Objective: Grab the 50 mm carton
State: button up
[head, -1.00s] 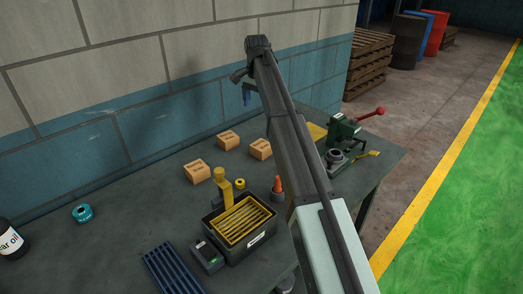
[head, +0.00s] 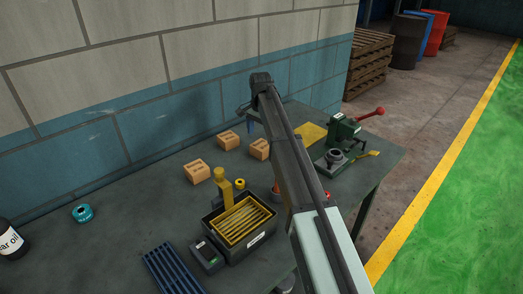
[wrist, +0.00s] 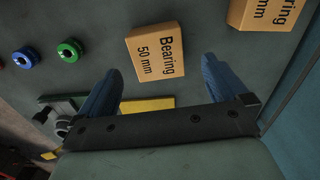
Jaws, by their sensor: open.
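The carton marked "Bearing 50 mm" (wrist: 155,52) sits on the bench, just ahead of and between the fingertips in the wrist view. In the head view it appears to be the tan carton (head: 259,149) nearest my arm, partly hidden by it. My gripper (wrist: 161,70) is open and empty, with a blue finger to either side; the carton looks slightly tilted relative to the jaws. In the head view my gripper (head: 249,116) is mostly hidden behind my arm, above the bench near the wall.
A second "Bearing" carton (wrist: 265,12) lies close on the right, its size cut off. A third carton (head: 197,171) stands farther left. Blue (wrist: 69,50) and green (wrist: 22,57) rings lie left. A green press (head: 343,135) and yellow plate (head: 311,132) are nearby.

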aim_at(261, 145)
jog(key=shift+s+d+f, duration=0.1)
jog(key=shift+f, duration=1.5)
jog(key=shift+d+f, duration=0.1)
jog(key=shift+f, duration=1.45)
jog(key=c, duration=1.2)
jog(key=shift+r, duration=0.15)
